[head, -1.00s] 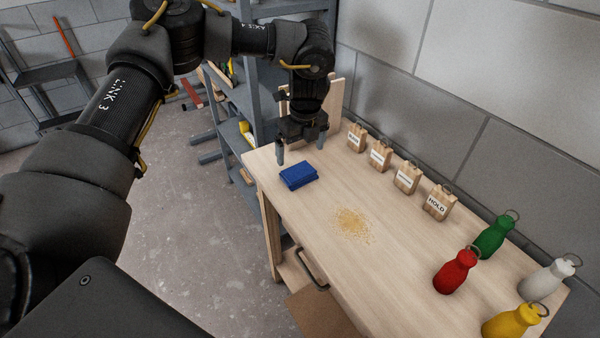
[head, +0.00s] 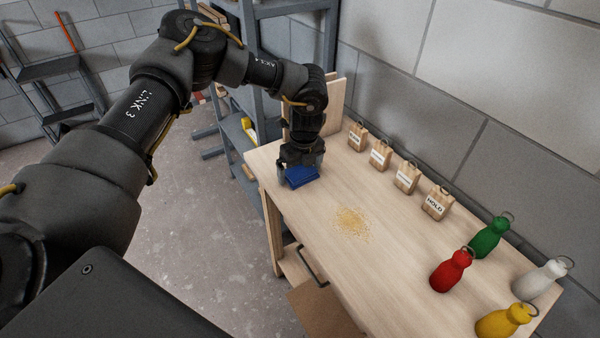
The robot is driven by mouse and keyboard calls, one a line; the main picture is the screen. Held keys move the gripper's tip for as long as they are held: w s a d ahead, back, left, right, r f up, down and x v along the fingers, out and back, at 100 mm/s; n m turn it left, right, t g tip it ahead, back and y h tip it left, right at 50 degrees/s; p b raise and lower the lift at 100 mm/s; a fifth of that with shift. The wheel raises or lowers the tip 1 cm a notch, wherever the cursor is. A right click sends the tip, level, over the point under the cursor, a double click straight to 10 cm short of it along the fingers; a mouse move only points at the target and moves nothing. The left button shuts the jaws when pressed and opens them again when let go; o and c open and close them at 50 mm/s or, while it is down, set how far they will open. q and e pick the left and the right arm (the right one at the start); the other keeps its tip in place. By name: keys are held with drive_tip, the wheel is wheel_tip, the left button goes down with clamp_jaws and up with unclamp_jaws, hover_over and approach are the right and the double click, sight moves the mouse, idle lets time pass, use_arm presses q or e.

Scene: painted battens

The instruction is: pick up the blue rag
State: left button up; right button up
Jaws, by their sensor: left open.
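The blue rag (head: 300,179) is a folded block lying on the wooden bench near its far left end. My left gripper (head: 299,172) has come down over the rag from above, with its jaws open around it. The gripper body hides the back part of the rag, and the fingertips are hard to make out. My right gripper is not in view.
The wooden bench (head: 395,255) has a patch of yellowish crumbs (head: 352,223) in its middle. Several labelled wooden blocks (head: 437,202) stand along the wall. Red (head: 452,271), green (head: 489,238), white (head: 540,279) and yellow (head: 503,321) bottles stand at the near right.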

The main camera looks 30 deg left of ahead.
sight(299, 170)
use_arm(q)
drive_tip(key=shift+c, duration=0.4)
drive_tip(key=c, duration=0.7)
drive_tip(key=shift+r, duration=0.15)
drive_tip(key=shift+r+b, duration=0.3)
wheel_tip(299, 170, up, 2)
drive_tip(key=shift+r+b, duration=0.15)
drive_tip(key=shift+b, duration=0.5)
drive_tip(key=s+r, duration=0.3)
drive_tip(key=s+d+r+b, duration=0.1)
drive_tip(key=r, duration=0.1)
drive_tip(key=shift+s, duration=0.15)
drive_tip(key=shift+s+d+r+b, duration=0.35)
drive_tip(key=shift+s+r, duration=0.45)
drive_tip(key=shift+s, duration=0.75)
drive_tip(key=shift+s+d+r+b, duration=0.3)
drive_tip(key=shift+s+r, duration=0.55)
drive_tip(key=shift+s, duration=0.75)
drive_tip(key=shift+s+d+r+b, duration=0.35)
drive_tip(key=shift+s+r, duration=0.45)
drive_tip(key=shift+s, duration=0.75)
